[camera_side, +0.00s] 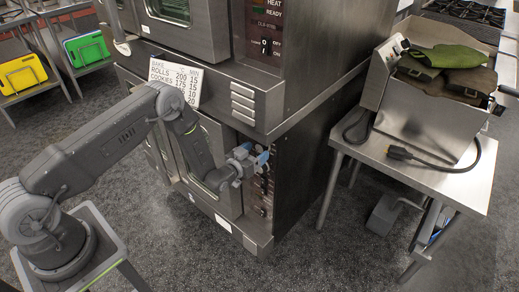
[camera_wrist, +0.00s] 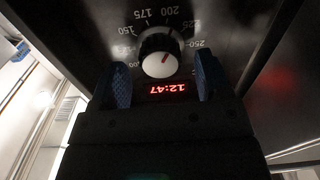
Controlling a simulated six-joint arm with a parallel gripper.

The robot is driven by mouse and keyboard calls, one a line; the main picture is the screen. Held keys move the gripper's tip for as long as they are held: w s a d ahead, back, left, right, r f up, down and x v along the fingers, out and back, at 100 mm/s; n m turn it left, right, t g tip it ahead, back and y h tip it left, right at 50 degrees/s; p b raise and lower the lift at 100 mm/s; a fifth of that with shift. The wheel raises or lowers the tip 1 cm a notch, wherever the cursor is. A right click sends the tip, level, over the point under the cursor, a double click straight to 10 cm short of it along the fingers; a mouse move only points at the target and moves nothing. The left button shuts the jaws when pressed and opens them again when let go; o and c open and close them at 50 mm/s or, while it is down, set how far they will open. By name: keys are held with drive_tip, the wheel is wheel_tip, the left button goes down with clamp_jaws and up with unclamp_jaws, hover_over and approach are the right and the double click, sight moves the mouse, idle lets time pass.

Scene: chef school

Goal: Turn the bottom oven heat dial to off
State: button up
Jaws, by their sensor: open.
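The bottom oven's heat dial (camera_wrist: 157,62) is a round knob with a pale face and a red mark pointing up and right, toward the part of the scale between 200 and 225. Printed numbers ring it on the dark panel. My gripper (camera_wrist: 164,78) is open, with one blue fingertip to each side of the dial's lower part; I cannot tell whether they touch it. In the side view my gripper (camera_side: 262,160) is at the upper part of the bottom oven's control panel (camera_side: 258,195), where it hides the dial.
A red clock display (camera_wrist: 167,89) reads 12:47 upside down between my fingers. More controls sit below on the panel. The upper oven (camera_side: 263,60) overhangs above, with a baking card (camera_side: 174,84) on its front. A steel table (camera_side: 440,185) with a metal box stands right.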

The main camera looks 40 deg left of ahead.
drive_tip(key=shift+w, duration=1.15)
drive_tip(key=shift+c, duration=0.2)
drive_tip(key=c, duration=0.7)
drive_tip(key=shift+o, duration=0.2)
